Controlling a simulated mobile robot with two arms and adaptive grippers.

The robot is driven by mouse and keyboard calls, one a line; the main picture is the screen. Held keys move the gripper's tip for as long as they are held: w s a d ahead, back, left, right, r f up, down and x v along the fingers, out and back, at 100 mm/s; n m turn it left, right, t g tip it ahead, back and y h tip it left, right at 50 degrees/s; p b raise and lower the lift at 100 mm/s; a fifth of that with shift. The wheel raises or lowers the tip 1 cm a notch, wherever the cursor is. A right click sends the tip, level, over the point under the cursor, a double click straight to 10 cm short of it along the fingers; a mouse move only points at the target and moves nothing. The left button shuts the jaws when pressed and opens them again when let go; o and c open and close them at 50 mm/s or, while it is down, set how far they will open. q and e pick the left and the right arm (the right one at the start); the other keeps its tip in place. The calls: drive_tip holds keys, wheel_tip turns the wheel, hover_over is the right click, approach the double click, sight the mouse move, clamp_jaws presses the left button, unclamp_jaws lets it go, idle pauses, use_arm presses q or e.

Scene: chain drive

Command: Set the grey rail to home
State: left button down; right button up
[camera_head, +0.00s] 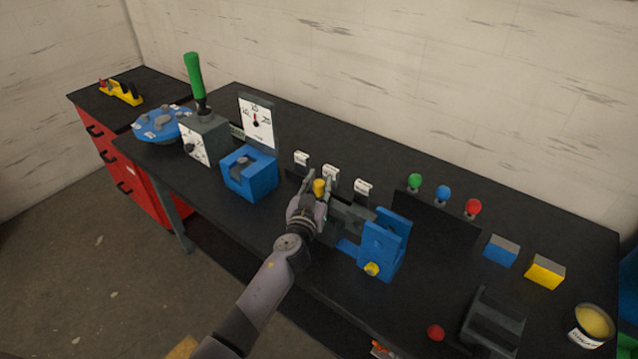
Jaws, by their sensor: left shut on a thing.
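The grey rail (352,216) lies along the front of the black bench, between a blue block (250,174) and a blue bracket (383,243) with a yellow knob low on its front. Several small white label plates (331,172) stand in a row behind it; their writing is too small to read. My left gripper (319,189) comes from below and is shut on a yellow knob (319,185) at the left part of the rail. The gripper hides part of the rail and the knob's base. My right gripper is not in view.
A grey box with a green-handled lever (195,76) and a dial gauge (256,121) stand to the left. Green, blue and red knobs (473,207) stand on a dark panel to the right. Blue and yellow blocks (545,271) and a tin (590,325) lie farther right.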

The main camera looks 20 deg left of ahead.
sight(343, 208)
use_arm(q)
drive_tip(key=s+d+b, duration=0.1)
drive_tip(key=d, duration=0.1)
drive_tip(key=d+b, duration=0.1)
drive_tip(key=d, duration=0.1)
drive_tip(key=s+d+b, duration=0.1)
drive_tip(key=d, duration=0.2)
drive_tip(key=shift+s+f, duration=0.1)
drive_tip(key=shift+s, duration=0.2)
drive_tip(key=c, duration=1.7)
unclamp_jaws()
drive_tip(key=o, duration=0.4)
drive_tip(key=shift+d, duration=0.15)
drive_tip(key=shift+o, duration=0.3)
